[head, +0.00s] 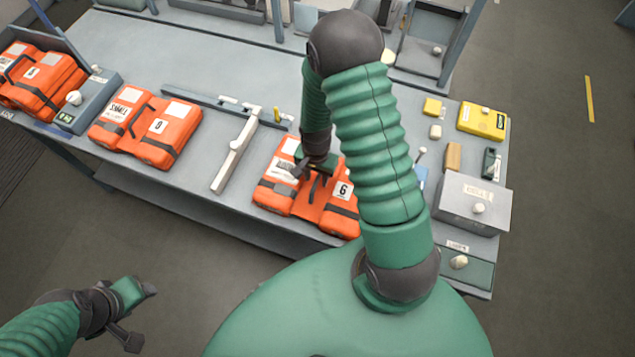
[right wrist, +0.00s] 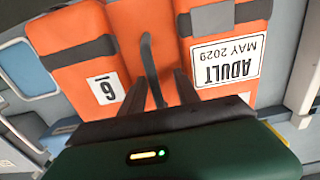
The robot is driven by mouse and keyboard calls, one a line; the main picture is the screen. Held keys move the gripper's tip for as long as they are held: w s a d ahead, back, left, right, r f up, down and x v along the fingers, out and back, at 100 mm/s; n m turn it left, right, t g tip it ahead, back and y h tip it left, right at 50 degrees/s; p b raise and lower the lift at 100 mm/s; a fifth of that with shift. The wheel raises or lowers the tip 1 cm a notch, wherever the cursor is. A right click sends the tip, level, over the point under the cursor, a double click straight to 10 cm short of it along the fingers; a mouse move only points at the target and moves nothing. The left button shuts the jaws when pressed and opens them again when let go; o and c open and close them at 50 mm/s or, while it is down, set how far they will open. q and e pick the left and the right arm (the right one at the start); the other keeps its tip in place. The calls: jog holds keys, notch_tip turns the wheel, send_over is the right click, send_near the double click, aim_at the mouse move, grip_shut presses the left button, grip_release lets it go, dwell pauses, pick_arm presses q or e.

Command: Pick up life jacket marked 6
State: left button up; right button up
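The orange life jacket marked 6 (head: 343,206) lies flat near the table's front edge. In the right wrist view the jacket (right wrist: 75,60) shows its 6 label and an "ADULT MAY 2029" label, with a dark strap (right wrist: 151,70) down its middle. My right gripper (head: 312,174) is over the middle of this jacket. In the right wrist view its fingers (right wrist: 160,82) are apart, with the strap between them; I cannot tell whether they touch it. My left gripper (head: 143,312) is open and empty, in front of the table at lower left.
Another orange jacket (head: 147,128) and further jackets (head: 38,80) lie to the left on the grey table (head: 215,62). A grey box (head: 472,204) and a yellow case (head: 482,121) are at right.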

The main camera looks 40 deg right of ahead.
jog(key=shift+s+a+r, duration=0.1)
jog(key=shift+a+r, duration=0.05)
jog(key=shift+a, duration=0.05)
jog(key=shift+s, duration=0.15)
jog(key=shift+c, duration=0.8)
jog(key=shift+s+r, duration=0.1)
jog(key=shift+c, duration=1.2)
jog(key=shift+d, duration=0.45)
grip_shut()
jog(key=shift+d+f, duration=0.25)
jog(key=shift+w+a+r, duration=0.1)
jog(key=shift+w+a, duration=0.1)
jog(key=shift+a, duration=0.2)
jog(key=shift+d, duration=0.2)
jog(key=shift+a, duration=0.1)
